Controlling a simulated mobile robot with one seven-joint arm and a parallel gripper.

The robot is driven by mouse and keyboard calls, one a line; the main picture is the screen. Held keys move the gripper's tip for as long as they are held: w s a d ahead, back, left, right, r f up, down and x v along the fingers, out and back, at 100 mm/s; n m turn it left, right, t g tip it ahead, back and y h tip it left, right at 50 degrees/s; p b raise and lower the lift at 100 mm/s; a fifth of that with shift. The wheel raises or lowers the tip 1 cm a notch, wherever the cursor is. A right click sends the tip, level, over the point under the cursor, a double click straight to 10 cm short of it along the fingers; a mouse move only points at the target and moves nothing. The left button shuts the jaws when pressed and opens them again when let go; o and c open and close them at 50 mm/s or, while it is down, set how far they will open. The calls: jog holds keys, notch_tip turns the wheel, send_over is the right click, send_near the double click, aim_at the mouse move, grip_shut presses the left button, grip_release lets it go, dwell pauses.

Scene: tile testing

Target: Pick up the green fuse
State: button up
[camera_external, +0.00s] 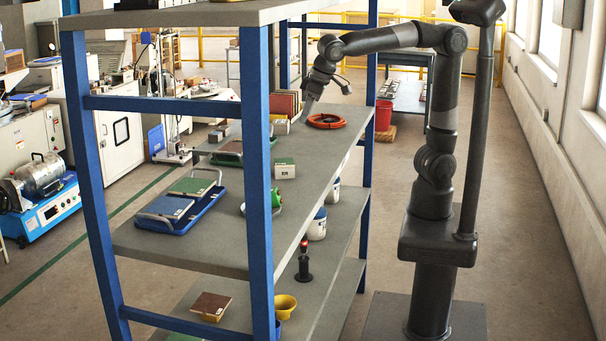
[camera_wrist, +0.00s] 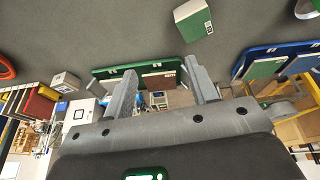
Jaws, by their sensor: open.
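A small green block with a pale, marked front face (camera_external: 284,168) sits on the middle shelf (camera_external: 325,160); it looks like the green fuse, though I cannot read its label. In the wrist view this green block (camera_wrist: 193,20) is at the top, beyond and right of the fingertips, apart from them. My gripper (camera_external: 309,108) is over the far part of the shelf, between the orange hose and a row of upright tiles. In the wrist view my gripper (camera_wrist: 160,68) has its two fingers wide apart, with nothing held between them.
The orange hose (camera_external: 326,121) lies coiled at the shelf's right edge. Upright tiles (camera_external: 286,103) and a small pale box (camera_external: 280,125) stand behind. A green tray (camera_wrist: 112,71) and a blue tray (camera_external: 206,208) hold tiles. A blue post (camera_external: 256,150) rises at the near side.

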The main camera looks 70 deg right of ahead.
jog(key=s+a+f, duration=0.1)
jog(key=a+f, duration=0.1)
jog(key=a, duration=1.4)
jog(key=s+a+f, duration=0.2)
jog(key=a+f, duration=0.1)
jog(key=a, duration=1.3)
jog(key=shift+n+h, duration=0.3)
jog(key=x, duration=0.9)
jog(key=shift+w+d+f, duration=0.1)
jog(key=shift+w+d, duration=0.1)
jog(key=shift+w, duration=0.25)
jog(key=shift+c, duration=0.3)
grip_shut()
